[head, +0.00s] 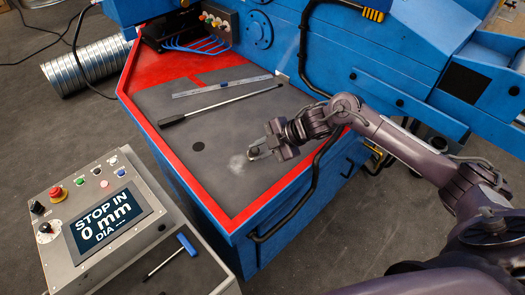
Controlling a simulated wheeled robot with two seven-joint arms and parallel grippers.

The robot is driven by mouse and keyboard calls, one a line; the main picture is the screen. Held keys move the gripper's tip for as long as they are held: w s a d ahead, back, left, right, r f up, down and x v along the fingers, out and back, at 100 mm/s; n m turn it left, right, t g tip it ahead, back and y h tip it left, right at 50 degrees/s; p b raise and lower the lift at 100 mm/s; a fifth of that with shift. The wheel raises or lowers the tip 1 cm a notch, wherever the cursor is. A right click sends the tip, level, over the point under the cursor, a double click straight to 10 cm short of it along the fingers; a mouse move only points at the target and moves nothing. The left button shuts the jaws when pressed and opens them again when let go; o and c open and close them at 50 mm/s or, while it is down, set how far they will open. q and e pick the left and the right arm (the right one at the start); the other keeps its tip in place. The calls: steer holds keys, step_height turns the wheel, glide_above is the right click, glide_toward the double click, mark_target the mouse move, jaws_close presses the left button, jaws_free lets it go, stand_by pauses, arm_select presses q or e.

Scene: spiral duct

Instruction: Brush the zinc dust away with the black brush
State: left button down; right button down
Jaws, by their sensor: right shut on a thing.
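The zinc dust (237,164) is a pale, hazy smudge on the dark grey work surface (215,185) near its front right. My right gripper (256,152) is just right of the dust, low over the surface. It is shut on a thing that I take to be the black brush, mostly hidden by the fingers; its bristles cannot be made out. Whether the brush touches the surface cannot be told. My left gripper is not in view.
A long rod with a black handle (174,120) and a steel rule (222,86) lie behind the dust. A red rim (166,165) edges the surface. The blue machine (400,50) stands behind.

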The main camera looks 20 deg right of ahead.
steer(key=shift+s+a, duration=0.35)
steer(key=shift+a, duration=0.35)
steer(key=shift+s+a+p, duration=1.1)
steer(key=shift+s+a, duration=0.05)
steer(key=shift+a, duration=1.75)
steer(key=w+d+b, duration=0.1)
steer(key=w+d, duration=0.3)
steer(key=d, duration=0.2)
steer(key=shift+w+d+b, duration=0.2)
steer(key=shift+d+b, duration=0.15)
steer(key=shift+d, duration=0.05)
step_height(320, 180, up, 6)
steer(key=p, duration=0.4)
steer(key=shift+p, duration=0.4)
